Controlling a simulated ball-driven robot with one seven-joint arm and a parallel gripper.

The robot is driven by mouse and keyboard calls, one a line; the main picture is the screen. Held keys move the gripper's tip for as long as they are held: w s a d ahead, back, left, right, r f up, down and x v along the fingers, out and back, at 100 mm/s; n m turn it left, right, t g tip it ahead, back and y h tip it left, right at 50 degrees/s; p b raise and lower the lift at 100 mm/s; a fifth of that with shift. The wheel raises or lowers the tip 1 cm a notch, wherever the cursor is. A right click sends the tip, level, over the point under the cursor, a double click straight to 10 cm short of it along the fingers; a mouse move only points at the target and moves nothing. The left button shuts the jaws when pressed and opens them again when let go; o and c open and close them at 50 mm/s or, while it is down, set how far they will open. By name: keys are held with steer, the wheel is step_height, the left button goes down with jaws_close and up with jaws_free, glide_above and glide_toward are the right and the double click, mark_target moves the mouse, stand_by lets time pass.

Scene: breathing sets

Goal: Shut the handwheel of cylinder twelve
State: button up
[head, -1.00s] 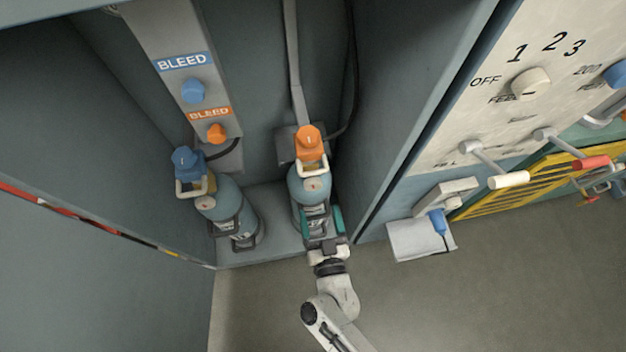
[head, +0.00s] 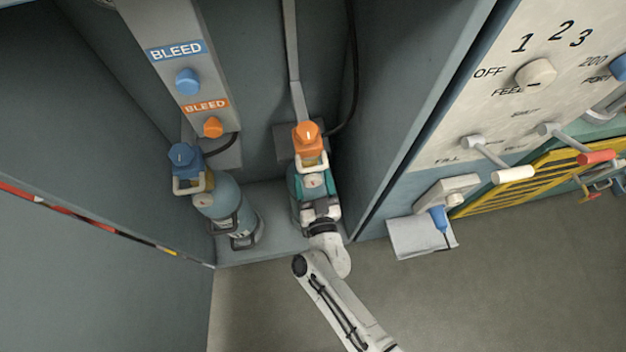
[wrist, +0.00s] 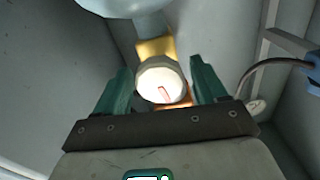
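Two blue-grey cylinders stand in the recess. The right cylinder (head: 294,217) has an orange fitting (head: 307,138) above it, and the left cylinder (head: 217,204) has a blue one (head: 182,156). No number twelve is readable on either. A pale round handwheel (head: 313,181) with a red mark is on the right cylinder; it also shows in the wrist view (wrist: 157,73). My gripper (head: 314,187) is at this handwheel. In the wrist view its teal fingers (wrist: 161,88) are open, one on each side of the wheel, with narrow gaps. My gripper hides much of the right cylinder.
A panel with blue (head: 187,82) and orange (head: 213,127) bleed knobs is at the upper left. A recess wall (head: 405,110) stands close on the right. Beyond it are a dial (head: 536,75) and levers (head: 513,174).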

steer(key=c, duration=0.9)
steer(key=shift+m, duration=1.1)
steer(key=o, duration=1)
steer(key=shift+o, duration=0.2)
steer(key=v, duration=1)
steer(key=shift+s+p, duration=0.3)
steer(key=shift+s, duration=0.1)
steer(key=shift+d, duration=0.1)
